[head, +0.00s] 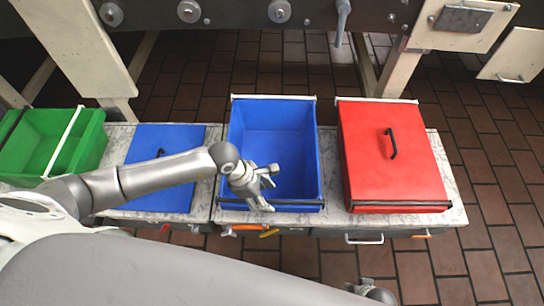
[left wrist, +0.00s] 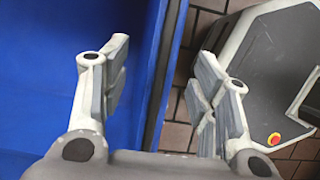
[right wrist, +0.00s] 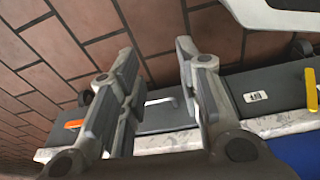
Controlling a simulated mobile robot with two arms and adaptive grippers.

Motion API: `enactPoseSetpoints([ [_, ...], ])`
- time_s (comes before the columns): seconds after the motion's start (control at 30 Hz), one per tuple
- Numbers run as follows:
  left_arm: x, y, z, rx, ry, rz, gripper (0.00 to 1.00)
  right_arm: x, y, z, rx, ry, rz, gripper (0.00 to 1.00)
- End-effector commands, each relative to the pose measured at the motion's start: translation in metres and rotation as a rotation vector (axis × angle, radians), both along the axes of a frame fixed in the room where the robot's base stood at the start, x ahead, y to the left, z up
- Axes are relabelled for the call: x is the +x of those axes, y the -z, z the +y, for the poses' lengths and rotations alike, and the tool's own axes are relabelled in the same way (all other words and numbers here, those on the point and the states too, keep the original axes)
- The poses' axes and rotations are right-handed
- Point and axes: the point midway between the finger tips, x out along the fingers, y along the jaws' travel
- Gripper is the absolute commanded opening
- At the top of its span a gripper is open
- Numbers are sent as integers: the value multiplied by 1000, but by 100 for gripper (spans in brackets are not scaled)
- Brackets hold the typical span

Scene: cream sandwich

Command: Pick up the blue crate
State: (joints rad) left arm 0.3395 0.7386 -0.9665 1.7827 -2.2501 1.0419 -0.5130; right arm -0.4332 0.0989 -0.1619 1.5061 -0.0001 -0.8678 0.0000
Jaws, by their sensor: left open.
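The blue crate (head: 270,135) stands open and empty on the counter, between a flat blue lid and the red box in the head view. In the left wrist view the open left gripper (left wrist: 160,75) has one finger over the blue crate (left wrist: 50,60) and the other over the floor side. The crate wall runs between the fingers. Whether they touch it I cannot tell. In the right wrist view my right gripper (right wrist: 157,65) is open and empty.
A red box (head: 395,160) with a black handle stands to the right. A blue lid (head: 165,140) with a handle and a green crate (head: 60,140) are to the left. The marble counter (head: 455,215) has drawers below. A conveyor frame (head: 250,18) is behind; the brick floor is clear.

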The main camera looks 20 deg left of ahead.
Motion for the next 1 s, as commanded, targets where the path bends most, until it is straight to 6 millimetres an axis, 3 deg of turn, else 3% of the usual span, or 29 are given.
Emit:
enactPoseSetpoints([
  [0.23,3,35,-16,-1,-1,1,55,11,-18,1,1,2,-13,32],
  [0.57,3,40,-18,-1,0,1,55,13,-24,2,1,3,-14,32],
  [1.0,3,40,-18,-1,-1,1,0,13,-24,2,1,3,-14,32],
])
